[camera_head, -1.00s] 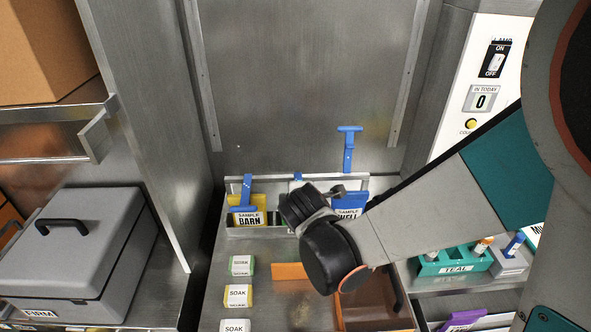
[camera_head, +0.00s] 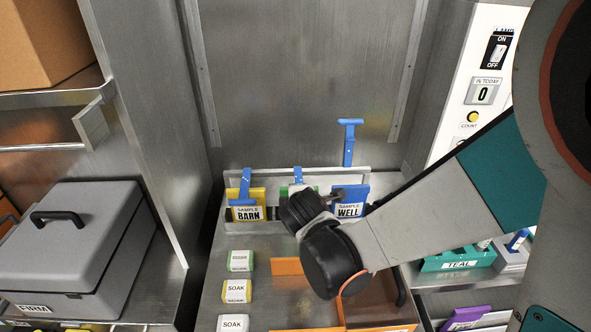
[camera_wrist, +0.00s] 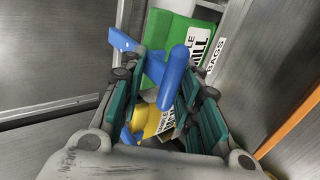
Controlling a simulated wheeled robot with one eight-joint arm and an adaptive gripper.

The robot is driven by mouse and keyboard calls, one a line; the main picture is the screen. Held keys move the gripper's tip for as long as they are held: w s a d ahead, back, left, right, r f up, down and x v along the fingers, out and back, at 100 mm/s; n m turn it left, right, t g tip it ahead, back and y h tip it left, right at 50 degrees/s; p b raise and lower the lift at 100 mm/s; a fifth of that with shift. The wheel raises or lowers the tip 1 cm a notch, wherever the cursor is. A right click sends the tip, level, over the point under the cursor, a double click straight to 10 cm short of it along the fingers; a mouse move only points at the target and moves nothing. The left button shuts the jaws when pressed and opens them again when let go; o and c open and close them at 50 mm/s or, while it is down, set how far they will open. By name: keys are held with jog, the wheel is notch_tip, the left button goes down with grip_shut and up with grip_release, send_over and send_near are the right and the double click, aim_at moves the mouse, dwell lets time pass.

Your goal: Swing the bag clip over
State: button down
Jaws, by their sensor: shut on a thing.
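My gripper (camera_wrist: 172,78) is shut on a blue bag clip (camera_wrist: 174,70), whose bar stands between the teal finger pads in the wrist view. Behind it is a green bag (camera_wrist: 185,32) with a label ending in "ILL". In the head view the green bag (camera_head: 291,189) and its clip (camera_head: 297,174) show only in part behind my wrist, which hides the fingers. To its left is the yellow BARN bag (camera_head: 257,194) with a blue clip (camera_head: 245,186) hanging over its front. To its right is the blue WELL bag (camera_head: 361,190), with a blue clip (camera_head: 348,145) standing upright above it.
The bags stand in a metal rack (camera_head: 320,176) against a steel back wall.

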jog(key=c, duration=1.9)
grip_release()
jog(key=shift+d+f, duration=0.1)
jog(key=shift+f, duration=0.25)
jog(key=shift+o, duration=1.3)
jog(key=shift+w+f, duration=0.1)
jog(key=shift+w, duration=0.15)
jog(key=shift+s, duration=0.1)
jog(key=shift+c, duration=0.4)
jog(key=shift+r+p, duration=0.55)
jog(key=shift+r, duration=0.05)
jog(key=shift+c, duration=0.8)
jog(key=w+r+p, duration=0.1)
jog(key=r+p, duration=0.1)
jog(key=w+r+p, duration=0.1)
jog(key=r+p, duration=0.1)
jog(key=r, duration=0.1)
jog(key=w+r+p, duration=0.1)
jog(key=r+p, duration=0.1)
jog(key=p, duration=0.1)
jog(key=shift+r, duration=0.2)
jog(key=shift+w+r+g+p, duration=2.5)
jog(key=shift+w+g+p, duration=3.45)
jog(key=shift+w+g, duration=0.35)
notch_tip(320, 180, up, 12)
jog(key=w+p, duration=0.1)
jog(key=w, duration=0.1)
jog(key=shift+r, duration=0.2)
